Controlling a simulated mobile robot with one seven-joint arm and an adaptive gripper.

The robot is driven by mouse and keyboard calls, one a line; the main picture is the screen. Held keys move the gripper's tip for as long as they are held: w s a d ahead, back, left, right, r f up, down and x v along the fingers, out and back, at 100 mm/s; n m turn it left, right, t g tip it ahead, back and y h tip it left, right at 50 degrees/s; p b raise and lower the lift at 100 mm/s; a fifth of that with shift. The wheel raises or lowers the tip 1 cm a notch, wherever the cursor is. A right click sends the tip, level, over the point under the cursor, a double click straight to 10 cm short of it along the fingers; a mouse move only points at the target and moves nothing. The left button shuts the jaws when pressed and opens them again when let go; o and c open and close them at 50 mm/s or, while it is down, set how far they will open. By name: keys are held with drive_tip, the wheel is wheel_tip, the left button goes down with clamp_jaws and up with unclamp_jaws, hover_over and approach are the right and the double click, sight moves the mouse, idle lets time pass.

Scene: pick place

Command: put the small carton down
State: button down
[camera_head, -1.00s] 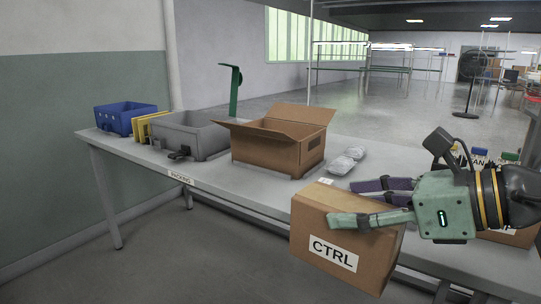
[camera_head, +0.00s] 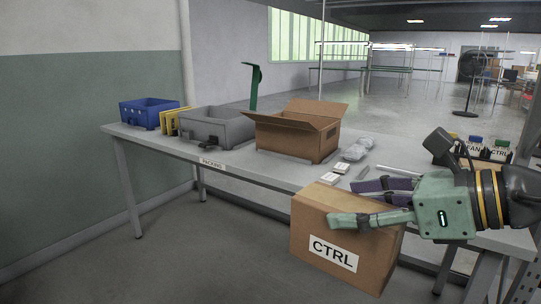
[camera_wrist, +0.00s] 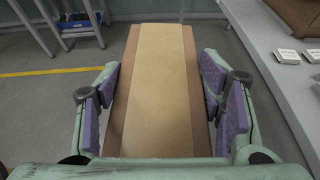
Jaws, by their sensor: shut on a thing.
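The small carton (camera_head: 330,235) is a brown closed box with a white CTRL label on its front. My gripper (camera_head: 371,205) is shut on it from the right, with one finger across the near face. The carton is held in front of the table's near edge and hides part of it. In the wrist view the carton (camera_wrist: 160,85) fills the middle, between the purple pads of both fingers, with floor visible beyond. The grey packing table (camera_head: 215,167) stands behind it.
On the table stand a blue bin (camera_head: 147,113), yellow dividers (camera_head: 170,121), a grey bin (camera_head: 215,127) and an open brown box (camera_head: 292,139). Clear packets (camera_head: 354,152) and small white boxes (camera_head: 329,178) lie right of it. Labelled containers (camera_head: 486,150) stand at the right.

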drive_tip(key=w, duration=0.2)
drive_tip(key=w+a+f+p, duration=0.1)
drive_tip(key=w, duration=0.2)
drive_tip(key=w+f+p, duration=0.1)
drive_tip(key=w, duration=0.2)
drive_tip(key=shift+a+f, duration=0.2)
drive_tip(key=shift+f, duration=0.05)
drive_tip(key=w+a+f+m+t+h+p, duration=0.1)
drive_tip(key=w+a+f+m+p, duration=0.1)
drive_tip(key=w+f, duration=0.5)
drive_tip(key=w+a+f+m+t+h+p, duration=0.1)
drive_tip(key=w+a+f+t+h, duration=0.1)
drive_tip(key=w+f, duration=0.5)
drive_tip(key=s+a+f+m+t+h+p, duration=0.1)
drive_tip(key=s+a+f+m+p, duration=0.1)
drive_tip(key=f, duration=1.2)
drive_tip(key=s+a+f+m+h+p, duration=0.1)
drive_tip(key=s+a+f, duration=0.3)
drive_tip(key=f, duration=1)
drive_tip(key=shift+s+a+f+m+t+h+p, duration=0.15)
drive_tip(key=shift+a+f+m+t+h+p, duration=0.3)
drive_tip(key=shift+h, duration=0.35)
